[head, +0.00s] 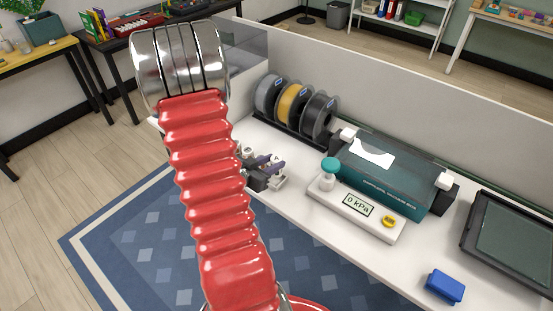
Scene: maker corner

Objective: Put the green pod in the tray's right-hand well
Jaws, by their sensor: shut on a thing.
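My red ribbed arm with its bright metal joint fills the left middle of the head view and hides part of the desk behind it. Just right of the arm, my gripper (268,178) shows partly as dark and grey parts at the desk's near edge. It is shut; a small blue-green sliver (243,173) beside it seems to be the green pod, mostly hidden. Pale and purplish shapes with a letter A (276,158) lie around the gripper. I cannot tell whether they belong to the tray, and its wells cannot be made out.
Right of the gripper stands a white gauge (375,222) reading 0 kPa, with a teal-topped knob (330,167). Behind are filament spools (292,100) and a teal machine (385,175). A blue block (445,286) and a dark framed panel (512,235) lie right. The front desk between is clear.

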